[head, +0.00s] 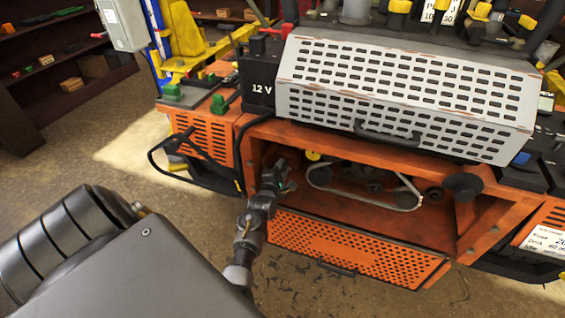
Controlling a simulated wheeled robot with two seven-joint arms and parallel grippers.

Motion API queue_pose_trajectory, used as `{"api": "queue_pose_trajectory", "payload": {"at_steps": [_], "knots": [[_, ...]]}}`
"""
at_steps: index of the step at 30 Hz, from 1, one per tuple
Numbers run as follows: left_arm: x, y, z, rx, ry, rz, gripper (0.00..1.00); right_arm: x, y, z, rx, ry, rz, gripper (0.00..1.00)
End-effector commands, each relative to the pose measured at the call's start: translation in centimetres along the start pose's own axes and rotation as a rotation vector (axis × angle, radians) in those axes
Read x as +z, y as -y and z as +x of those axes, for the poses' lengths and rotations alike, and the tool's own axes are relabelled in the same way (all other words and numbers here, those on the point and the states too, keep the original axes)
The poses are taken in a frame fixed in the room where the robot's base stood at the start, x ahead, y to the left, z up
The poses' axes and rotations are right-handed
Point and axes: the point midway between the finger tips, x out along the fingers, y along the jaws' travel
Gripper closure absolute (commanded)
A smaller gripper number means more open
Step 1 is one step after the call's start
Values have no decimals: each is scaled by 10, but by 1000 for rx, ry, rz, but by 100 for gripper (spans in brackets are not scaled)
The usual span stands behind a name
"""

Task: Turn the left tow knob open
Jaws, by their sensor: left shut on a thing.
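My left gripper (284,182) reaches into the left end of the open bay in the orange mower. It is shut on what appears to be the left tow knob. The knob is almost wholly hidden by the fingers, so its turn angle cannot be read. My right gripper is not in view.
The bay holds a pale belt (366,199) around pulleys, a yellow cap (313,155) and a black round knob (462,187) at its right. An orange perforated panel (350,248) hangs open below. A grey slotted cover (405,95) sits above.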

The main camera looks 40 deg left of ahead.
Motion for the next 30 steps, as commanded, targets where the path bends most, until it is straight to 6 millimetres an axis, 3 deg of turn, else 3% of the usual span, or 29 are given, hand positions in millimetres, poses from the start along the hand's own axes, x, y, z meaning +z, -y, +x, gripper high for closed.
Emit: {"api": "queue_pose_trajectory", "payload": {"at_steps": [13,30], "knots": [[-2,-1,0,-21,14,-255,91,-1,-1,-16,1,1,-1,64],[-3,0,-1,-25,19,-305,91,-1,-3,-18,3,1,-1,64]]}}
